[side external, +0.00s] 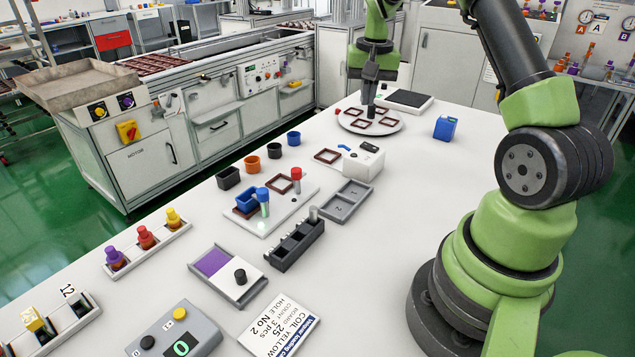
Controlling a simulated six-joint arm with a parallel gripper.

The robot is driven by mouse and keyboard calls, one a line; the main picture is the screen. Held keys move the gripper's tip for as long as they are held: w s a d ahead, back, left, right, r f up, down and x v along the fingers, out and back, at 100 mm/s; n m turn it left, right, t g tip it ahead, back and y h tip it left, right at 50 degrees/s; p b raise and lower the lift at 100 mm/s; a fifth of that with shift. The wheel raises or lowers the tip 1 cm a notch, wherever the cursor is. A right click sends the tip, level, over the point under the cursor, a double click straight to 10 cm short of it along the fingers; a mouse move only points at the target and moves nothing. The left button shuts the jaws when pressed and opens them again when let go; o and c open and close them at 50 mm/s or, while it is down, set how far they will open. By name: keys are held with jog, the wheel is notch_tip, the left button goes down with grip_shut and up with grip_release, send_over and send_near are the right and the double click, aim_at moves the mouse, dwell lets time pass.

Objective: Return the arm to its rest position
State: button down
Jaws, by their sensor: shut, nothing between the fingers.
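My gripper (370,106) is shut and empty. It points straight down over a round pale plate (396,125) at the far end of the white table. Several brown square frames lie on that plate around the fingertips. I cannot tell whether the fingertips touch the plate or hover just above it.
A blue box (445,128) and a dark flat pad (408,99) stand near the plate. A white block (363,163), a grey two-part tray (346,201), a black slotted holder (296,245) and small cups stand nearer. The table's right middle is clear.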

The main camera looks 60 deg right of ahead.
jog(key=s+a+r+n+t, duration=0.3)
jog(key=a+r, duration=0.9)
jog(key=a, duration=0.2)
jog(key=s+a+r+n+t+y, duration=0.1)
jog(key=s+a+n+t+y, duration=0.1)
jog(key=s+a, duration=1)
jog(key=shift+s+r+n+t, duration=0.2)
jog(key=shift+s+n+t, duration=0.6)
jog(key=shift+n, duration=0.3)
